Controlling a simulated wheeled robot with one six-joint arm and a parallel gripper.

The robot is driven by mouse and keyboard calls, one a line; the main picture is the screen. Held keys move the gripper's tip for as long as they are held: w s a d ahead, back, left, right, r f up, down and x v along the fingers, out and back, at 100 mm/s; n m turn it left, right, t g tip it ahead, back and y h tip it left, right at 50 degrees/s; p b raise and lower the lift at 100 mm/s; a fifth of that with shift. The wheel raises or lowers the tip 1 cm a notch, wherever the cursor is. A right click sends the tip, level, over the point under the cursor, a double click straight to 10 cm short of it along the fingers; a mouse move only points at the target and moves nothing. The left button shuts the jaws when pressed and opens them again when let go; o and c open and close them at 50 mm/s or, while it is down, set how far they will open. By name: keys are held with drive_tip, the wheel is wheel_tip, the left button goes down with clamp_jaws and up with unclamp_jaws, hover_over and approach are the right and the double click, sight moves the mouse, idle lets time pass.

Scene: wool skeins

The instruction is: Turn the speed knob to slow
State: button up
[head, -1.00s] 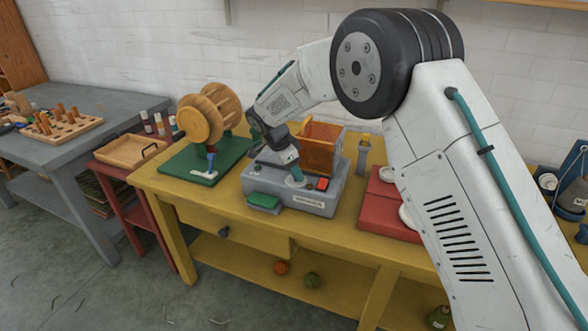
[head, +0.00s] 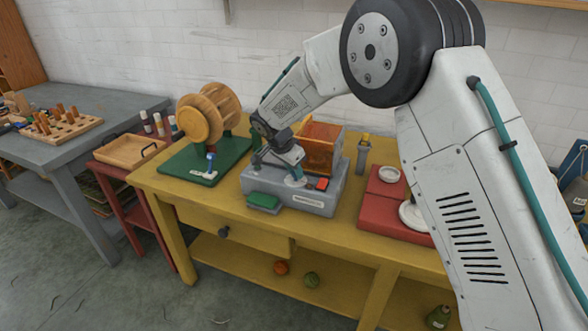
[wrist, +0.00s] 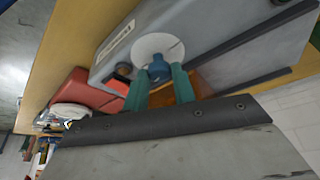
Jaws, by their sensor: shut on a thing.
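The blue speed knob (wrist: 158,68) stands on a round white dial (wrist: 148,44) on top of a grey machine (head: 312,203). My gripper (wrist: 159,85) is shut on the knob, with one teal finger on each side of it in the wrist view. In the head view my gripper (head: 296,177) reaches down at a tilt to the dial, between the orange box and the machine's front edge. The knob is hidden there by my fingers. I cannot read any marks on the dial, so the knob's setting is unclear.
The orange see-through box (head: 322,146) stands right behind my gripper. A red button (head: 321,184) is close on the right, and a green block (head: 263,202) is at the front left. A wooden drum (head: 199,119) is to the left and a red base (head: 378,215) to the right.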

drive_tip(key=n+y, duration=0.1)
drive_tip(key=n, duration=0.2)
drive_tip(key=shift+s+d+n+t, duration=0.1)
drive_tip(key=shift+n+t, duration=0.3)
drive_tip(key=n+y, duration=0.1)
drive_tip(key=n, duration=0.1)
drive_tip(key=n+y, duration=0.1)
drive_tip(key=n, duration=0.1)
drive_tip(key=shift+d+n+t, duration=0.2)
drive_tip(key=shift+n+t, duration=0.1)
drive_tip(key=n+y, duration=0.1)
drive_tip(key=n, duration=0.3)
drive_tip(key=shift+d+y, duration=0.1)
drive_tip(key=shift+y, duration=0.3)
drive_tip(key=shift+d+n+g+y, duration=0.1)
drive_tip(key=shift+n+g+y, duration=0.45)
drive_tip(key=shift+n, duration=1.55)
drive_tip(key=o, duration=1)
drive_tip(key=shift+v, duration=3.95)
drive_tip(key=shift+d, duration=0.1)
